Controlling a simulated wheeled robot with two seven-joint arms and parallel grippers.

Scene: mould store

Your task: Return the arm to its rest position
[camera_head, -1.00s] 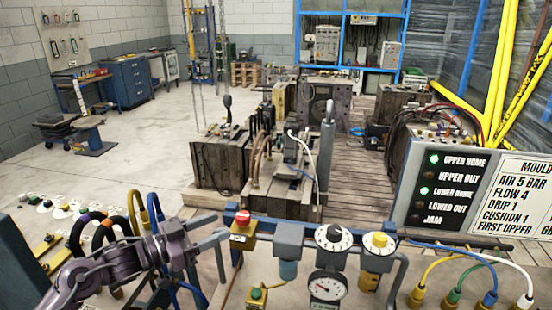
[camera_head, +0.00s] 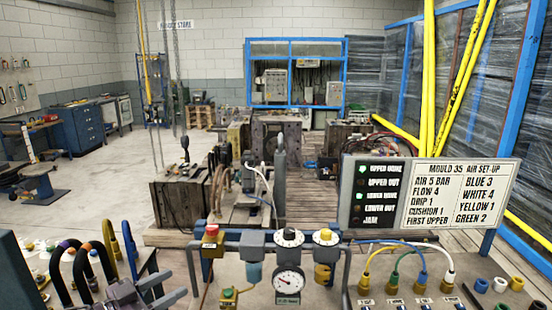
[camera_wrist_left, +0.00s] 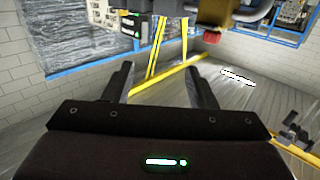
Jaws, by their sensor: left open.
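My left gripper (camera_head: 172,287) is at the bottom left of the head view, a dark metal arm end with its two fingers apart and nothing between them. It is left of the air-control panel and right of the hoses. In the left wrist view the two dark fingers of this gripper (camera_wrist_left: 161,82) stand apart with empty space between them. Most of the left arm is cut off by the lower edge. My right gripper is in neither view.
A pressure gauge (camera_head: 289,283), a red button (camera_head: 211,231) and dials stand close on the right. Black hoses (camera_head: 85,275) loop on the left. A status board (camera_head: 376,194) and a set-up sign (camera_head: 459,195) stand beyond. Open floor (camera_head: 110,190) lies at the left.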

